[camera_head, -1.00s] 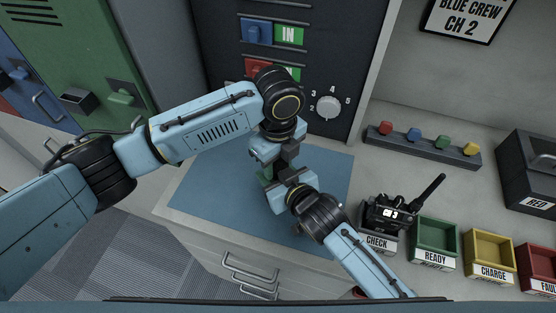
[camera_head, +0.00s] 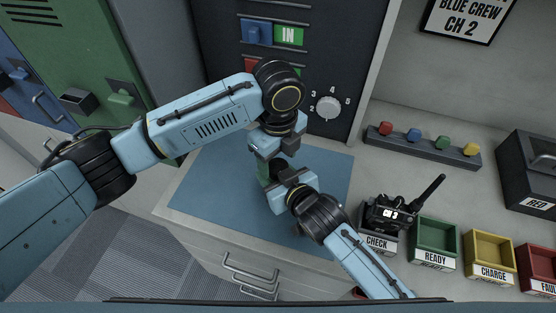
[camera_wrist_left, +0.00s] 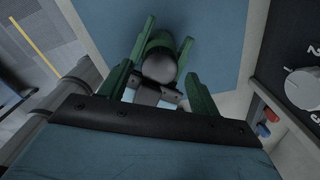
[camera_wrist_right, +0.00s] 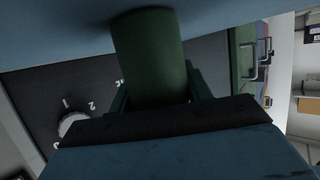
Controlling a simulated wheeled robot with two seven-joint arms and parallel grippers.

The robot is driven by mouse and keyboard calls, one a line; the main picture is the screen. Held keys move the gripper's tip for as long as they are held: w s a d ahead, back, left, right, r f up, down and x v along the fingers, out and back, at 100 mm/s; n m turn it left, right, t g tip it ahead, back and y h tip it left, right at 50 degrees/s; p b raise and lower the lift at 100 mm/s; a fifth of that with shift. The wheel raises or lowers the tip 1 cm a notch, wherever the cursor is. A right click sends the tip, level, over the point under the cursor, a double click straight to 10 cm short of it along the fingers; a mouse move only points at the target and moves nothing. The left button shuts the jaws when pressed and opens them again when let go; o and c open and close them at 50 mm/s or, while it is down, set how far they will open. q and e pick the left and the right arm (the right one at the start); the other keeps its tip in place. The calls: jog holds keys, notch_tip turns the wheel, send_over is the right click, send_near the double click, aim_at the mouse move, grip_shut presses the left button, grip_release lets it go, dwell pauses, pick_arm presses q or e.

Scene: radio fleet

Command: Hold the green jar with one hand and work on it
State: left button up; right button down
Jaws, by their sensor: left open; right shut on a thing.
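The green jar (camera_head: 263,172) stands on the blue mat (camera_head: 215,190), partly hidden by my grippers in the head view. In the left wrist view the jar (camera_wrist_left: 158,42) shows from above with a grey round top (camera_wrist_left: 160,66). My left gripper (camera_head: 274,155) points down over the jar from above, open, with its fingers on either side of the top. My right gripper (camera_head: 275,186) comes in low from the front right and is shut on the jar's body. The jar (camera_wrist_right: 152,60) fills the space between its fingers in the right wrist view.
A black radio (camera_head: 388,213) stands at the CHECK tray, right of the mat. Green (camera_head: 434,234), yellow (camera_head: 488,250) and red trays line up beside it. A rail with coloured knobs (camera_head: 420,146) lies behind. A dark cabinet with a dial (camera_head: 328,107) rises behind the mat.

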pick_arm(q)
notch_tip(320, 180, up, 3)
jog(key=shift+f, duration=0.1)
jog(key=shift+c, duration=0.3)
notch_tip(320, 180, up, 3)
jog(key=m, duration=0.3)
jog(key=shift+f, duration=3.85)
jog(key=c, duration=1)
jog(key=shift+n, duration=1.5)
jog(key=o, duration=1.1)
